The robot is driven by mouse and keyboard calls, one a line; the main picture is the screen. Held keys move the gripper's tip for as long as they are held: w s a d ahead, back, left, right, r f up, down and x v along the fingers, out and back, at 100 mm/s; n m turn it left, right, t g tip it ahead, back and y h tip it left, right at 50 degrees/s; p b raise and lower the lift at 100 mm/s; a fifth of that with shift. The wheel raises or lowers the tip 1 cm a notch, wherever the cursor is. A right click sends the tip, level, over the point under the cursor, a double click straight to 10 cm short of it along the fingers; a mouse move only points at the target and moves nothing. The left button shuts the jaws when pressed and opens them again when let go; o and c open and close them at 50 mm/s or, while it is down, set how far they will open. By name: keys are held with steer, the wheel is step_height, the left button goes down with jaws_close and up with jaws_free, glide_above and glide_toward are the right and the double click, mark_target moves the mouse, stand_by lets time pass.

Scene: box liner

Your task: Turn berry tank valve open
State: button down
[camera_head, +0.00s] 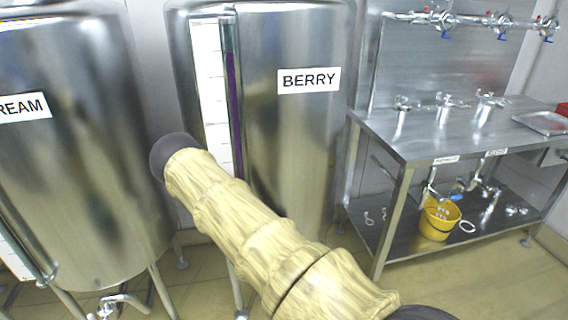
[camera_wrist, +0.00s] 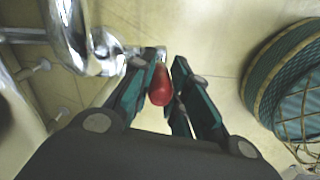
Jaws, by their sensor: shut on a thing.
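The berry tank (camera_head: 290,150) is a tall steel cylinder with a white BERRY label and a gauge strip holding a purple column. Its lower front is hidden by my arm in the head view, so no valve shows there. In the wrist view a shiny metal valve fitting (camera_wrist: 105,50) has a red handle grip (camera_wrist: 160,86) beside it. My gripper (camera_wrist: 164,72) has its two dark teal fingers on either side of the red grip and is shut on it. I cannot tell how far the handle is turned.
The cream tank (camera_head: 80,170) stands at the left on metal legs. A steel table (camera_head: 430,145) with taps is at the right, with a yellow bucket (camera_head: 437,222) on its lower shelf. A teal, rope-edged round container (camera_wrist: 262,75) stands on the floor right of my gripper.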

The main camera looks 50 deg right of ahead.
steer(key=shift+w, duration=0.15)
steer(key=c, duration=1.3)
jaws_free()
steer(key=shift+r, duration=0.15)
step_height(320, 180, up, 12)
steer(key=shift+a+f, duration=0.1)
steer(key=shift+a, duration=0.05)
